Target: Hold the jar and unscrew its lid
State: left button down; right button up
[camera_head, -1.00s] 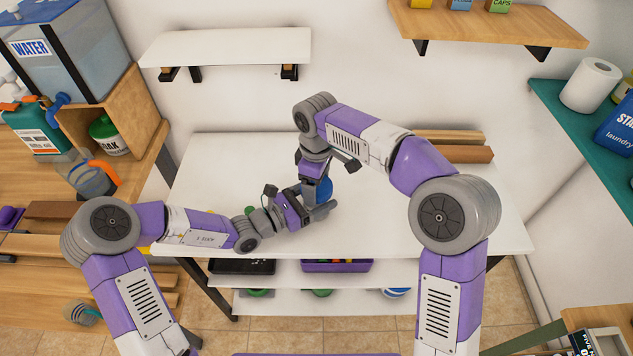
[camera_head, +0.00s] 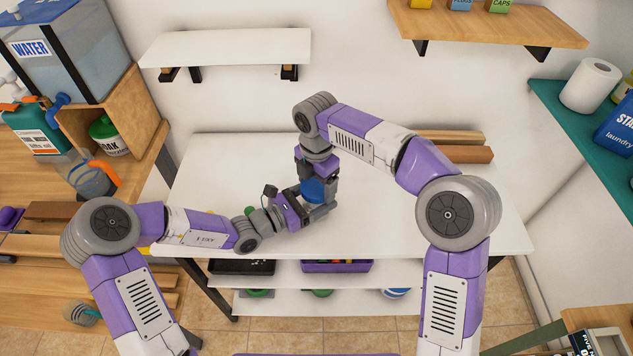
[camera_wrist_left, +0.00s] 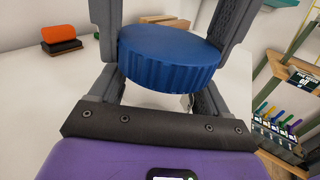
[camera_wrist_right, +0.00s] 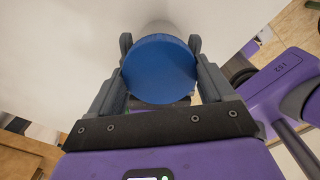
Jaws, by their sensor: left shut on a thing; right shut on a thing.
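The jar has a ribbed blue lid (camera_head: 313,190), seen low over the white table; it also shows in the left wrist view (camera_wrist_left: 170,58) and the right wrist view (camera_wrist_right: 160,70). My left gripper (camera_head: 320,211) comes in from the left below the lid and is shut on the jar. Only a small clear part of the jar body (camera_wrist_left: 186,101) shows under the lid; the rest is hidden. My right gripper (camera_head: 316,184) reaches down from above, shut on the lid with one finger on each side. Whether the lid is loose on the jar cannot be told.
The white table (camera_head: 225,165) has free room left and right of the grippers. Brown wooden blocks (camera_head: 462,154) lie at its back right. A white wall shelf (camera_head: 230,46) hangs behind. A water tank (camera_head: 75,50) stands at the left. A purple tray (camera_head: 336,266) sits underneath.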

aim_at(316, 186)
jog(key=shift+r, duration=0.15)
jog(key=shift+r, duration=0.95)
jog(key=shift+r, duration=0.1)
jog(key=shift+r, duration=1.9)
pick_arm(q)
grip_release()
